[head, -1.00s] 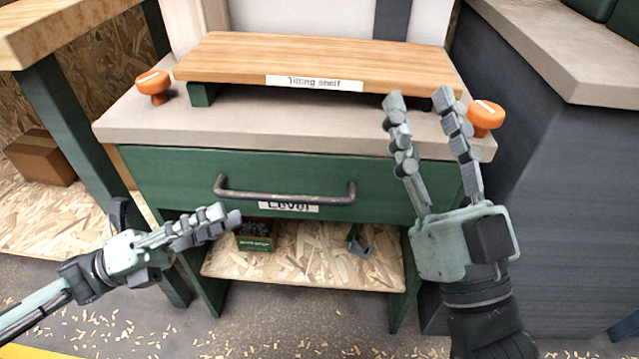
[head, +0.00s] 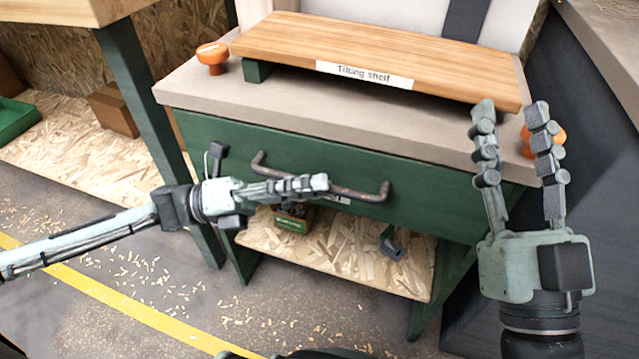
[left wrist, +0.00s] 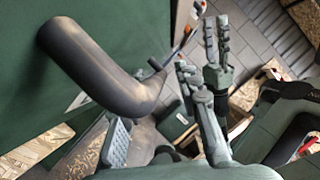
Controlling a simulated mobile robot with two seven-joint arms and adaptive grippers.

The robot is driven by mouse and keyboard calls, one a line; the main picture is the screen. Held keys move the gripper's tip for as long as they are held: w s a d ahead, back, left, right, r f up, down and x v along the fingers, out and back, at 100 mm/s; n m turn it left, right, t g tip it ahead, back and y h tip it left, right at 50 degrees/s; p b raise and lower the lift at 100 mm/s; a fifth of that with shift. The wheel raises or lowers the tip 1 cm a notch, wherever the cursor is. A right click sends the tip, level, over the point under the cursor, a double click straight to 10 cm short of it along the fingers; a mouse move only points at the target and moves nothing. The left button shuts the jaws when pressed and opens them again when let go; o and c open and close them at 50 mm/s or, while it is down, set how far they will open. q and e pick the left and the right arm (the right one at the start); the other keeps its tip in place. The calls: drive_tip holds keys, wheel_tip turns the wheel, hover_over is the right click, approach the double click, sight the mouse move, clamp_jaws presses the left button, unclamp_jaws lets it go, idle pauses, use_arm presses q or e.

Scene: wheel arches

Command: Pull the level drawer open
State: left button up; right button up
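The level drawer (head: 225,140) is a green front under the bench top, and it looks closed. Its dark bar handle (head: 345,190) runs across the front; the label below it is mostly hidden by my left gripper. My left gripper (head: 322,183) is in front of the handle, its fingers overlapping it in the head view. In the left wrist view the handle (left wrist: 95,65) is large and close, near a finger pad, with the fingers apart; contact cannot be told. My right gripper (head: 512,108) is open and empty, pointing up before the bench's right end.
A wooden tilting shelf (head: 400,60) lies on the bench top. An orange knob (head: 212,55) stands at left; another (head: 545,135) is partly behind my right gripper. A lower board (head: 330,255) holds a small green box (head: 293,220). A grey cabinet stands at right.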

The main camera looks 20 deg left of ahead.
use_arm(q)
drive_tip(key=shift+w+d+r, duration=0.1)
drive_tip(key=shift+w+d, duration=0.1)
drive_tip(key=shift+d, duration=0.4)
clamp_jaws()
